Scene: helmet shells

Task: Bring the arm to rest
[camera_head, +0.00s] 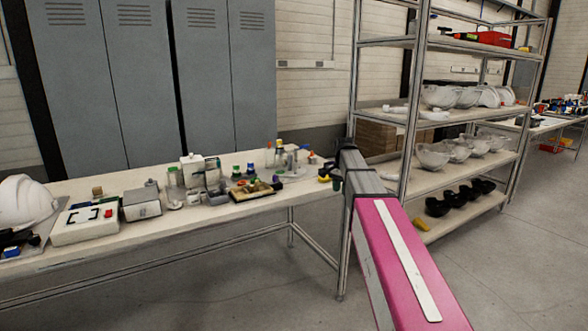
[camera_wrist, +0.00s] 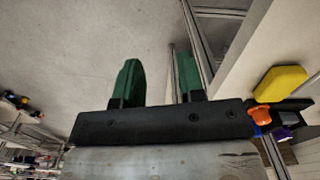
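My arm (camera_head: 405,255), with a pink casing, reaches out from the lower right of the head view. My gripper (camera_wrist: 159,72) shows in the wrist view with two green fingers set apart. No object shows between them, and bare grey floor lies beyond. In the head view the gripper is mostly hidden by the arm's end, with a small green part (camera_head: 337,184) showing beside the right end of the bench. I cannot see it touching anything there.
A long workbench (camera_head: 200,222) carries a white helmet shell (camera_head: 24,202), boxes and bottles. A shelf rack (camera_head: 462,170) with several clear and white shells stands close to my arm on the right. A yellow piece (camera_wrist: 280,84) lies near my gripper. The floor (camera_head: 240,302) in front is clear.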

